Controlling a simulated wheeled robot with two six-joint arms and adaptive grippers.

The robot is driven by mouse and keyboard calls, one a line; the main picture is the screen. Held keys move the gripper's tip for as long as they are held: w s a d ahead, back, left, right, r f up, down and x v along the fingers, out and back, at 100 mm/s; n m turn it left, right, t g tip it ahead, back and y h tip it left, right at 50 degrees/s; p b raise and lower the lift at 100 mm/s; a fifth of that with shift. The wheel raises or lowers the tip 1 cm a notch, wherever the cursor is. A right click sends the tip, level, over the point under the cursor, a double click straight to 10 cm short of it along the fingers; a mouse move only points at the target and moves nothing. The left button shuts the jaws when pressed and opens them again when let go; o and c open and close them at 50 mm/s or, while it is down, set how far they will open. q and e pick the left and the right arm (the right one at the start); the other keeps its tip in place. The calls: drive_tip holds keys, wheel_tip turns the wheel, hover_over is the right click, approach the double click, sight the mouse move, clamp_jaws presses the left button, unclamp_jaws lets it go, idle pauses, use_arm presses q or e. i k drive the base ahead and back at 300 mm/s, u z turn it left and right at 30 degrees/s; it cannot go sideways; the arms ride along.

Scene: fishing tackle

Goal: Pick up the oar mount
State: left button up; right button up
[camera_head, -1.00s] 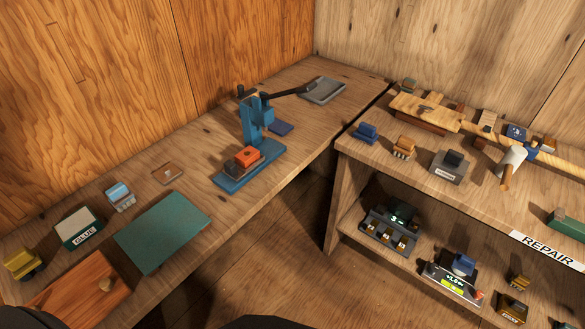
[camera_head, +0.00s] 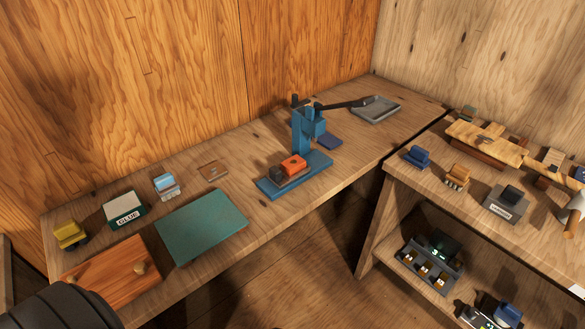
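I cannot tell for sure which thing is the oar mount. Several small blocky parts could be it: a blue one (camera_head: 416,157) and a tan-orange one (camera_head: 457,177) on the right bench, a yellow one (camera_head: 71,235) and a light blue one (camera_head: 166,185) on the left bench. A blue part (camera_head: 580,175) by a wooden pole is cut off at the right edge. Neither gripper shows; only a dark ribbed part, likely of my own arm, fills the lower left corner.
The left bench (camera_head: 345,165) holds a blue lever press (camera_head: 300,135) with an orange block, a green mat (camera_head: 201,226), a glue box (camera_head: 125,208), a wooden board (camera_head: 105,285) and a grey tray (camera_head: 375,109). The right bench has a lower shelf with devices. Floor shows between them.

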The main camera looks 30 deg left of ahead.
sight(290, 169)
drive_tip(key=u, duration=1)
drive_tip(key=k, duration=0.15)
